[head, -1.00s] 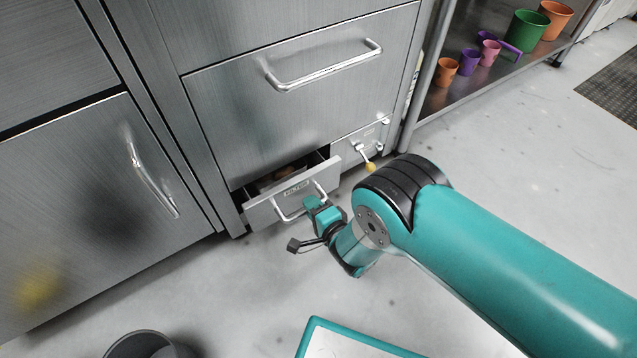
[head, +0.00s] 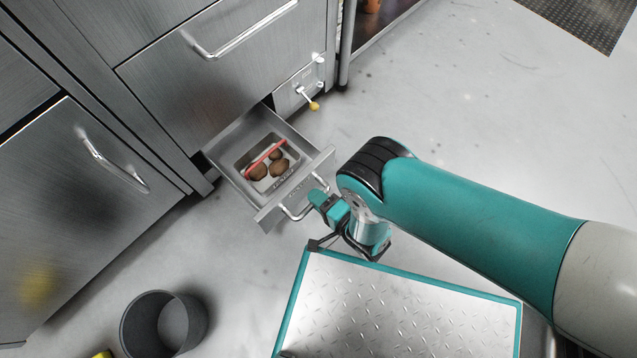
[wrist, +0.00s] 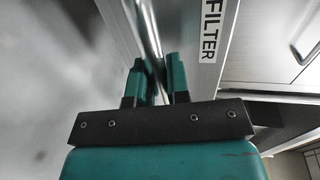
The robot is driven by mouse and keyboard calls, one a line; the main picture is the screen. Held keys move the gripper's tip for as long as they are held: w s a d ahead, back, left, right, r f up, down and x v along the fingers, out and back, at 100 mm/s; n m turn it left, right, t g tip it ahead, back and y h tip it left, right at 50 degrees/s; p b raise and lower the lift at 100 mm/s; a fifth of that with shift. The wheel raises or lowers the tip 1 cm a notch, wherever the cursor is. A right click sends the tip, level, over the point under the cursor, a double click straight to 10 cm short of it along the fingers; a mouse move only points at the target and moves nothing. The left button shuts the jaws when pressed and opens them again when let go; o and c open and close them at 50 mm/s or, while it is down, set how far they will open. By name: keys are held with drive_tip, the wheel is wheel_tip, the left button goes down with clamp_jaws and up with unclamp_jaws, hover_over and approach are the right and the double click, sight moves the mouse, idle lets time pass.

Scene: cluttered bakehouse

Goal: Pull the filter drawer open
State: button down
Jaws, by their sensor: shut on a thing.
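The filter drawer (head: 297,188) is a low steel drawer at the bottom of the cabinet, and it stands well out from the front. Inside it is a grey pan (head: 243,159) with several brown lumps (head: 279,167) and a red stick (head: 265,157) lying across. Its bar handle (head: 296,216) is on the front, and the FILTER label (wrist: 208,42) shows in the wrist view. My gripper (head: 316,198) is shut on the handle; in the wrist view its teal fingers (wrist: 160,75) stand on either side of the bar.
A yellow-tipped valve lever (head: 314,106) sticks out right of the drawer. A dark bin (head: 165,325) stands on the floor at lower left. A cabinet door with a handle (head: 113,172) is at left. Floor right of the drawer is clear.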

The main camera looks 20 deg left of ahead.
drive_tip(key=shift+s+d, duration=0.15)
drive_tip(key=shift+d, duration=0.05)
drive_tip(key=c, duration=1.1)
unclamp_jaws()
drive_tip(key=p+v, duration=0.9)
drive_tip(key=v, duration=0.8)
drive_tip(key=shift+d, duration=0.2)
drive_tip(key=shift+s, duration=0.1)
drive_tip(key=shift+f, duration=0.1)
